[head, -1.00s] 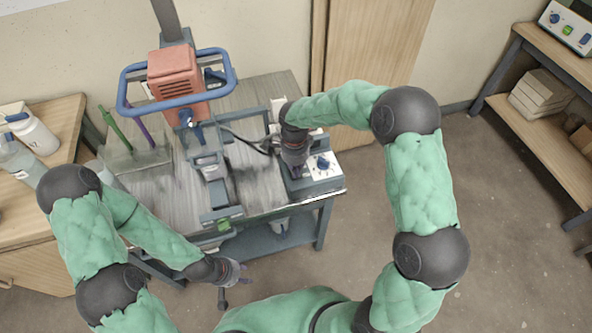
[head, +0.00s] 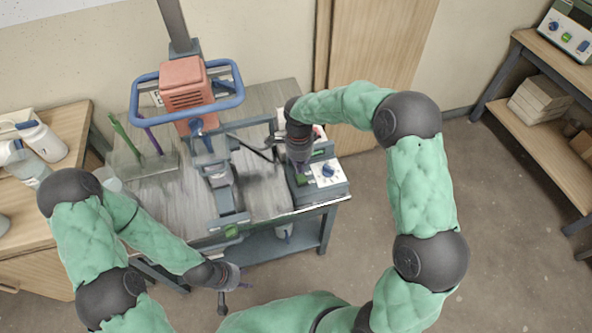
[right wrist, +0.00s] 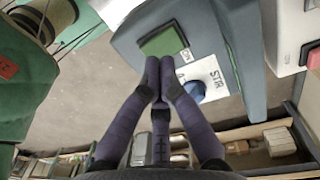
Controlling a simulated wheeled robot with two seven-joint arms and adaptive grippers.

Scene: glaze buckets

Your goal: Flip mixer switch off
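The mixer (head: 186,85) has an orange motor housing with a blue ring guard and stands on the grey bench. Its dark control box (head: 335,188) at the bench's right end carries a blue knob (head: 328,170) on a white plate. In the right wrist view, a green switch (right wrist: 165,42) sits on the box beside the blue knob (right wrist: 195,90). My right gripper (right wrist: 158,78) has its purple fingertips together and empty, close by the green switch's lower edge; contact is unclear. My left gripper (head: 238,282) hangs in front of the bench, its fingers too small to judge.
Green and purple upright rods (head: 127,138) stand at the bench's left. White bottles (head: 42,142) are on a wooden table at left. A shelf unit at right holds another device (head: 568,38). Floor (head: 500,240) between is clear.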

